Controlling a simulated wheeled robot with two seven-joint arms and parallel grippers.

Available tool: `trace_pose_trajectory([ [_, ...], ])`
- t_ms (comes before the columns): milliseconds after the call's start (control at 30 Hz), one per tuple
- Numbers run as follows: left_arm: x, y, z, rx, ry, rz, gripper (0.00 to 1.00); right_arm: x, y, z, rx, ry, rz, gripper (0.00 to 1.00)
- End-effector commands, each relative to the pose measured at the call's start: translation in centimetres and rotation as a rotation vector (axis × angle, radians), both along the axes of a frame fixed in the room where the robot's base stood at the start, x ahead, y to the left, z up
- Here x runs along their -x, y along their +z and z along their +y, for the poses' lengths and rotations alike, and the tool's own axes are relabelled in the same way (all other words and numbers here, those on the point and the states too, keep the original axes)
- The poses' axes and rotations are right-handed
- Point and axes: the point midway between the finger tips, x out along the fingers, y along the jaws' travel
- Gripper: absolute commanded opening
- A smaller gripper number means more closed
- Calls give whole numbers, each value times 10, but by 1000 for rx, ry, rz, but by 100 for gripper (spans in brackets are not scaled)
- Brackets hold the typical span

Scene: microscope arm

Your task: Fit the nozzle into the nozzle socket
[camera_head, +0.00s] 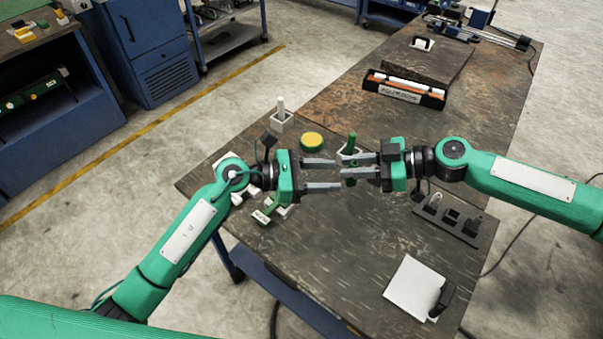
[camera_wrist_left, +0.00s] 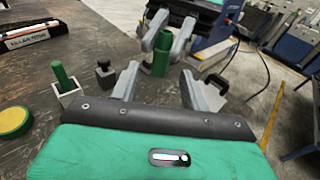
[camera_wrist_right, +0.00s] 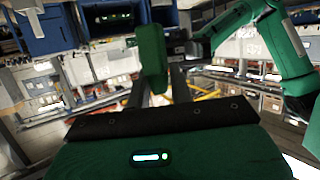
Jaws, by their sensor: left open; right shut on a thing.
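My right gripper (camera_head: 345,168) is shut on a green piece, which I take to be the nozzle. In the left wrist view the nozzle (camera_wrist_left: 160,58) is a green cylinder with a wider lower part, between the right fingers. It also shows in the right wrist view (camera_wrist_right: 152,58). My left gripper (camera_head: 334,175) is open, facing the right one. Its fingers (camera_wrist_left: 164,84) spread on either side of the nozzle's line, with no clear contact. I cannot tell which part is the nozzle socket; no empty socket is clearly visible.
A green peg (camera_wrist_left: 62,78) stands in a pale block beside a dark knobbed piece (camera_wrist_left: 105,74). A yellow disc (camera_head: 311,140), a white block with a peg (camera_head: 281,122), a dark rack (camera_head: 455,222) and a white plate (camera_head: 412,286) surround the grippers. The front table middle is clear.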

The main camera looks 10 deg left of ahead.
Motion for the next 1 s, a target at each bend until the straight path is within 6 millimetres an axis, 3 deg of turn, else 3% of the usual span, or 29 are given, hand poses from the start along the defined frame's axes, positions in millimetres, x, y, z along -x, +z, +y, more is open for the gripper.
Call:
trace_pose_trajectory([
  [233, -7, -4, -29, 1, 0, 1, 47, 0, 0, 0, 0, 0, 0, 0],
  [633, -8, -5, -34, 0, 0, 2, 47, 0, 0, 0, 0, 0, 0, 0],
  [867, -8, -5, -34, 0, 0, 2, 2, 0, 0, 0, 0, 0, 0, 0],
  [900, -8, -5, -34, 0, 0, 2, 0, 0, 0, 0, 0, 0, 0, 0],
  [933, -8, -5, -34, 0, 1, 2, 0, 0, 0, 0, 0, 1, 0, 24],
  [1000, -8, -5, -34, 0, 1, 1, 0, 0, 0, 0, 0, 1, 0, 38],
])
